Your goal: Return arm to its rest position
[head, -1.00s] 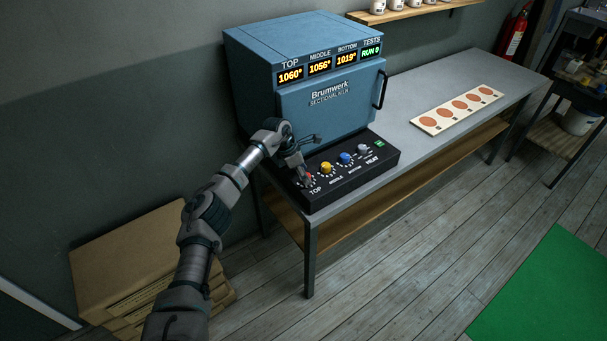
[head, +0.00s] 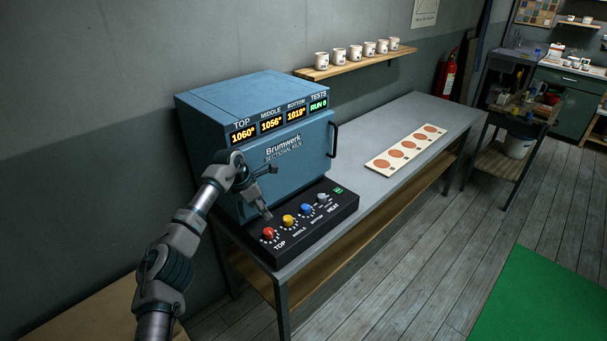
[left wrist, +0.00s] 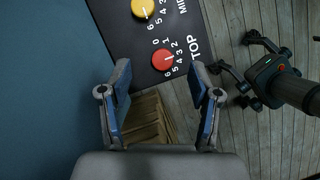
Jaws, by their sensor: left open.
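My left gripper (head: 267,191) is open and empty in front of the blue kiln (head: 232,108), above its black control panel (head: 342,205). In the left wrist view its two blue-padded fingers (left wrist: 161,75) are spread apart. The red TOP knob (head: 268,233) lies just below the fingers in the head view and shows beyond the fingertips in the wrist view (left wrist: 163,60). The gripper looks clear of it.
The kiln stands on a grey table (head: 420,115) beside a tile board (head: 405,147) with orange discs. A shelf (head: 360,62) with several mugs is on the wall. Cardboard (head: 90,315) lies low at left. The floor (head: 390,270) in front is free.

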